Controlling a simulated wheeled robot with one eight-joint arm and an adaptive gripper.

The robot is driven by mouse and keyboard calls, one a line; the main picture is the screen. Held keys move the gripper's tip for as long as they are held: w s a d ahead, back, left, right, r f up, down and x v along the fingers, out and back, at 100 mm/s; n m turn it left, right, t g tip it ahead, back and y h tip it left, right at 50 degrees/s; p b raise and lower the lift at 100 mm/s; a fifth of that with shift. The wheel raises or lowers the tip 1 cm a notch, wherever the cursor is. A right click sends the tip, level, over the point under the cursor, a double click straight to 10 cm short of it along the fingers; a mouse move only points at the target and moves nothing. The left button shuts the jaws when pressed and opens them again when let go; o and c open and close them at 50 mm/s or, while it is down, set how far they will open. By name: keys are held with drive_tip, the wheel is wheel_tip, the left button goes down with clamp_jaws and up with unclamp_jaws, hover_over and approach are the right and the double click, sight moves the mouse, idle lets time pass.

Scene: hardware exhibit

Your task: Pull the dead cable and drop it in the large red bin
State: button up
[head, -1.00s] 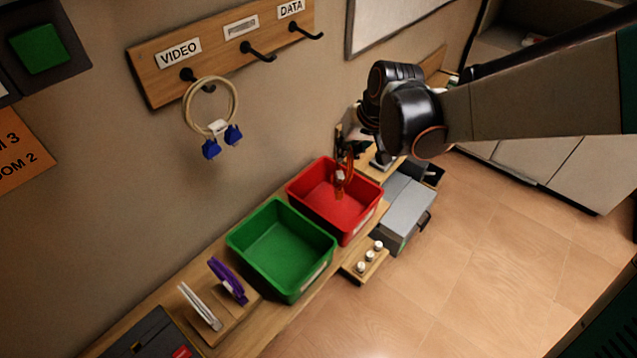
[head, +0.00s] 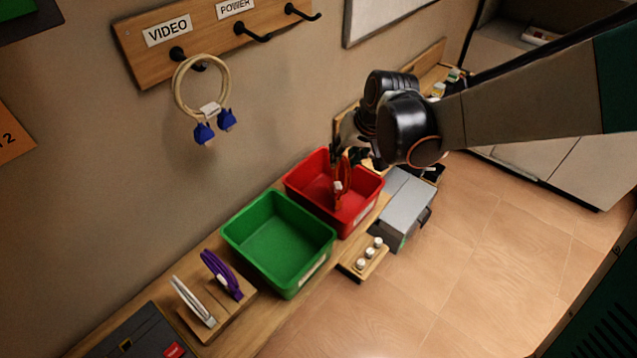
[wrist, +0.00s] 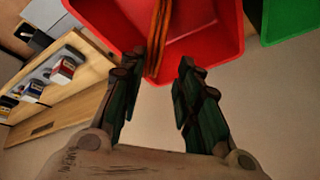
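The red bin (head: 362,214) stands on the bench beside the green bin. An orange-red cable (head: 343,192) with a pale tag hangs or stands upright inside it, against the near wall. My gripper (head: 345,152) is over the bin in the head view, partly hidden by my wrist. In the wrist view, my gripper (wrist: 158,72) has its fingers apart, with the cable (wrist: 158,38) showing in the gap beyond the tips, over the red bin (wrist: 205,45). I see no finger pressed on it. Whether the cable rests on the bin floor is unclear.
The green bin (head: 272,275) is empty. A beige cable with blue plugs (head: 203,90) hangs under VIDEO. Purple (head: 222,272) and white (head: 192,303) cables stand in a wooden holder. A grey box (head: 405,212) and small knob block (head: 362,260) sit near the red bin.

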idle(0.3)
drive_tip(key=v, duration=1.2)
drive_tip(key=s+d+f+m+t+h+b, duration=0.1)
drive_tip(key=s+d+f+b, duration=0.1)
drive_tip(key=s+d, duration=0.4)
drive_tip(key=s+d+f+t+h+b, duration=0.2)
drive_tip(key=s+d, duration=0.4)
drive_tip(key=s, duration=0.5)
drive_tip(key=shift+s+d+f+m+b, duration=0.15)
drive_tip(key=shift+d+f+m+b, duration=0.25)
drive_tip(key=shift+f, duration=0.35)
